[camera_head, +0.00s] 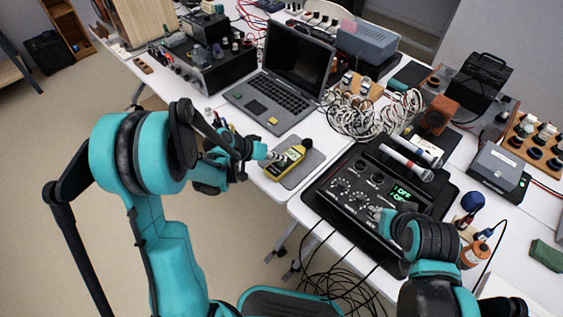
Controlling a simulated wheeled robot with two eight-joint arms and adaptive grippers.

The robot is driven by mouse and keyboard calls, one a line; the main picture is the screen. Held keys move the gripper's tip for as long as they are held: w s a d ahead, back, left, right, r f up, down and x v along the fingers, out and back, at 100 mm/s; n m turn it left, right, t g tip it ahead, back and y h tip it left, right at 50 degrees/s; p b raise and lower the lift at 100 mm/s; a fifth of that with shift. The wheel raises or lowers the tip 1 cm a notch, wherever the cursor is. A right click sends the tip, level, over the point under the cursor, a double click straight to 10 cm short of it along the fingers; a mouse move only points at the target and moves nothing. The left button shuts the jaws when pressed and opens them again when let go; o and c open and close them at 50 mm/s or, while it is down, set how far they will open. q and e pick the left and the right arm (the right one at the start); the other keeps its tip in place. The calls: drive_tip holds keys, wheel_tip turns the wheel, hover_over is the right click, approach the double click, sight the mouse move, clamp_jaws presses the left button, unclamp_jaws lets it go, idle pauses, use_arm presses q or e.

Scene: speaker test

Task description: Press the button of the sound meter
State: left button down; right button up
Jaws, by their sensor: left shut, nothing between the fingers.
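The sound meter (287,165), a yellow handheld device with a dark top end, lies on a grey pad (306,170) at the table's front edge, in the middle of the head view. My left gripper (276,157) is shut and empty. Its tips are at the left side of the meter and cover part of it; I cannot tell whether they touch it. The meter's button is too small to make out. My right gripper (377,213) is over the black audio device (350,190) at the right; its fingers are too small to read.
An open laptop (277,92) stands behind the meter. A heap of pale cables (352,117) lies to its right. Two microphones (406,162) rest on the audio device. Black cables (335,275) hang below the front edge.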

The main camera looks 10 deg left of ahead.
sight(279, 163)
use_arm(q)
drive_tip(key=shift+f, duration=0.25)
drive_tip(key=shift+r, duration=0.15)
drive_tip(key=shift+r+p, duration=0.5)
drive_tip(key=shift+r, duration=0.35)
wheel_tip(279, 163, up, 6)
drive_tip(key=p, duration=0.4)
idle(0.3)
